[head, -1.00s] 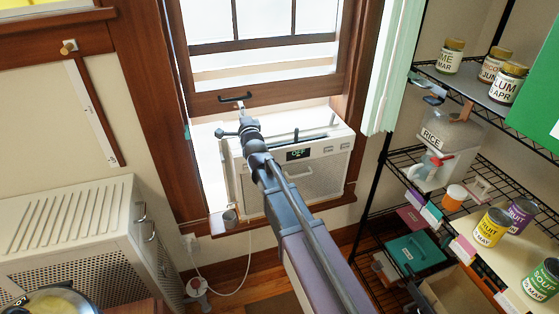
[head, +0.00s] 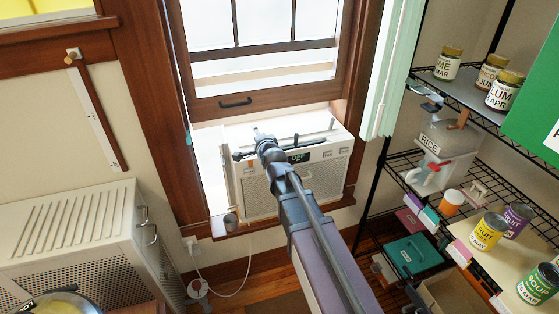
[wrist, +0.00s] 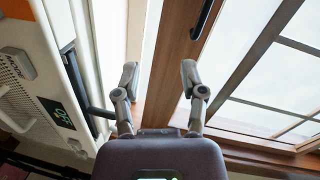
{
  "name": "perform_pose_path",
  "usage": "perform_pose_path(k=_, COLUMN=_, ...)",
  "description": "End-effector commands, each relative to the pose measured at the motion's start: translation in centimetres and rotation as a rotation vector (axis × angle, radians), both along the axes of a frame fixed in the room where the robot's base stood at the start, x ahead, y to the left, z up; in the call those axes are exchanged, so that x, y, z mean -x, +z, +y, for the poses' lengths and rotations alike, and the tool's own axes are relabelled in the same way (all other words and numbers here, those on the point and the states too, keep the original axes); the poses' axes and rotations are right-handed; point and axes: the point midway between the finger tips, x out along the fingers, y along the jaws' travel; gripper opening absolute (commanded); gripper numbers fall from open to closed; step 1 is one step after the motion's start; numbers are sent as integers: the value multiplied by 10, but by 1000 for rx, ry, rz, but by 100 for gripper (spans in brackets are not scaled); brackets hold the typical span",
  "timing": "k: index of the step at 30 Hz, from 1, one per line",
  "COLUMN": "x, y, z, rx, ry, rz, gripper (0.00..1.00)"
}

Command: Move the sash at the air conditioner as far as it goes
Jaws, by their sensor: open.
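The window sash (head: 290,95) has a brown wooden bottom rail with a dark bar handle (head: 235,102). The white air conditioner (head: 325,180) stands on the sill below it, with a bright gap between its top and the rail. My gripper (head: 260,136) is above the air conditioner's front left, below and apart from the handle in the head view. In the wrist view, my gripper (wrist: 159,78) is open and empty, with the air conditioner (wrist: 95,70) to its left. The sash rail (wrist: 185,60) and its handle (wrist: 203,18) are beyond and to the right.
A wire shelf rack (head: 410,165) with jars and cans stands at the right. A pale green curtain (head: 392,70) hangs beside the window's right side. A perforated white cabinet (head: 75,235) is at the lower left.

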Motion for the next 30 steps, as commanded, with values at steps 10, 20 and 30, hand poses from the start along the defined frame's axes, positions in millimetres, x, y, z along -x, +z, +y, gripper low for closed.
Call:
perform_pose_path(k=10, x=16, y=-11, z=-19, rx=160, ry=72, rz=151, gripper=54)
perform_pose_path(k=20, x=38, y=-21, z=-33, rx=297, ry=179, rz=282, gripper=54)
perform_pose_path(k=30, x=66, y=-27, z=-46, rx=417, ry=325, rz=397, gripper=54)
